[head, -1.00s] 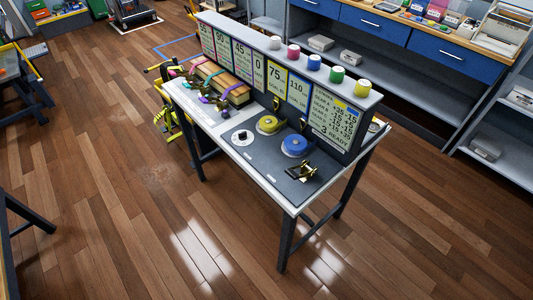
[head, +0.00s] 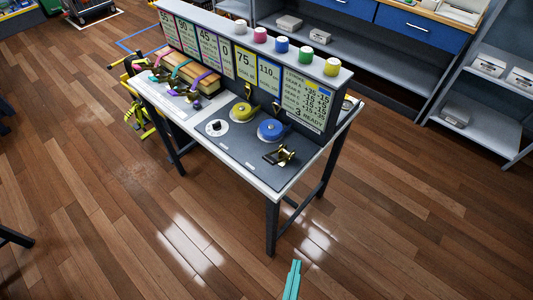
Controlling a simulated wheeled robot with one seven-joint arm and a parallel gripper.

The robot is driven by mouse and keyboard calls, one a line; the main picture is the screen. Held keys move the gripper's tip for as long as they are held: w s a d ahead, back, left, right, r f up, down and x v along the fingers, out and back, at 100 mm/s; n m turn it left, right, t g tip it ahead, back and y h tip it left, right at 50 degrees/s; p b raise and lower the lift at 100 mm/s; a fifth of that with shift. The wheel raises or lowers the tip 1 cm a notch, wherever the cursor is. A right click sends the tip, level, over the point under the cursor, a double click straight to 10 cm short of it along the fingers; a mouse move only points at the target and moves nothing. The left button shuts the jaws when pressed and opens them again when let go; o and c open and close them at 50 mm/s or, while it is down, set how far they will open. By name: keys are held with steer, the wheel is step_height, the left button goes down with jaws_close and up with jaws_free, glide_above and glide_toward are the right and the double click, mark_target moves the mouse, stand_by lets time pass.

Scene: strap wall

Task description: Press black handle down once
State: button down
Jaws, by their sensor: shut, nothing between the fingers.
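A small black and brass ratchet with a black handle (head: 281,157) sits on the dark mat at the near right corner of the table (head: 270,195). The exact angle of its handle is too small to tell. My gripper (head: 295,264) shows as teal fingers at the bottom of the head view, shut and empty. It is well apart from the ratchet, in front of the table's near right leg in the picture.
A sign panel (head: 262,75) with several coloured knobs stands along the table's back. The wooden floor (head: 130,235) before the table is clear.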

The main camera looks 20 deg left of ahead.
steer(key=w+a+r+h, duration=0.2)
steer(key=w+r, duration=0.5)
steer(key=w, duration=0.5)
steer(key=w+a+r+h, duration=0.25)
steer(key=w+r, duration=0.35)
steer(key=w, duration=0.7)
steer(key=w+a+r+m+g+h, duration=0.1)
steer(key=a+r+m+g+h, duration=0.1)
steer(key=a+r+m, duration=0.35)
steer(key=s+a+r+m+g+y, duration=0.2)
steer(key=s+a+r+g, duration=0.2)
steer(key=a, duration=0.5)
steer(key=shift+s+a+r, duration=0.25)
steer(key=shift+s+r, duration=0.35)
steer(key=shift+s, duration=0.65)
